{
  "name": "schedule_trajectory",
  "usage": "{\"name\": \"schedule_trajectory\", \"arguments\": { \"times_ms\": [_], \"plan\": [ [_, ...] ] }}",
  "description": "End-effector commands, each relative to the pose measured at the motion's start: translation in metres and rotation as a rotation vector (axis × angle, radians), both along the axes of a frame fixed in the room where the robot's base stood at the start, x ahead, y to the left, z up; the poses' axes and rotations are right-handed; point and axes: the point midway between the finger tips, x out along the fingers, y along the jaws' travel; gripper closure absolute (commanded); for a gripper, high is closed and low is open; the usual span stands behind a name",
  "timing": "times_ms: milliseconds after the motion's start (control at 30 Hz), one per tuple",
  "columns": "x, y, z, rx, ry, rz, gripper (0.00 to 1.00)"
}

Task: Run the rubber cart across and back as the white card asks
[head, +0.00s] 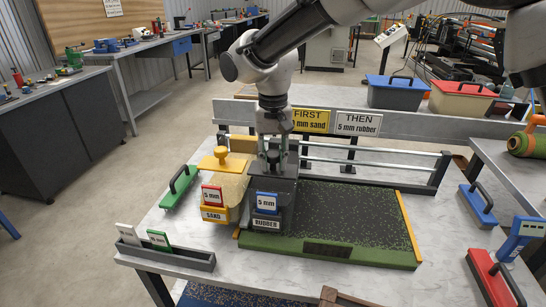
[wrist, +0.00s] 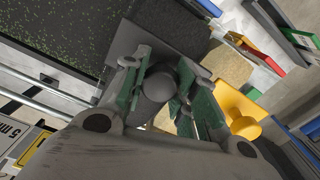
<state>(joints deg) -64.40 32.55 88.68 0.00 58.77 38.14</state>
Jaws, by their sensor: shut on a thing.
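The dark grey rubber cart (head: 268,222) stands at the left end of the turf bed, with a RUBBER label and a blue 5 mm tag (head: 266,201). My gripper (head: 274,160) is shut on its knob; the grey knob (wrist: 161,84) sits between the fingers in the wrist view. The turf bed (head: 335,252) has a dark, green-flecked surface right of the cart. The white card (head: 358,123) reads THEN 5 mm rubber. The yellow card (head: 311,120) reads FIRST and 5 mm sand, partly hidden by my arm.
The yellow sand cart (head: 214,214), with a red 5 mm tag, stands just left of the rubber cart. Rails (head: 370,158) run behind the bed. A tag rack (head: 165,255) is front left. Green, blue (head: 478,205) and red (head: 495,280) handled tools lie at the sides.

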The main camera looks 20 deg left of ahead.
Motion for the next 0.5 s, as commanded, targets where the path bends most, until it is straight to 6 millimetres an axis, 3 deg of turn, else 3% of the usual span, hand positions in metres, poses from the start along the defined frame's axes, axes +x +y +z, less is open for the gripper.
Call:
{"name": "schedule_trajectory", "arguments": {
  "times_ms": [267, 500],
  "plan": [
    [0.002, -0.011, 0.001, 0.0, 0.0, 0.0, 1.0],
    [0.009, -0.044, 0.001, -0.001, 0.0, -0.002, 1.0]
  ]
}}
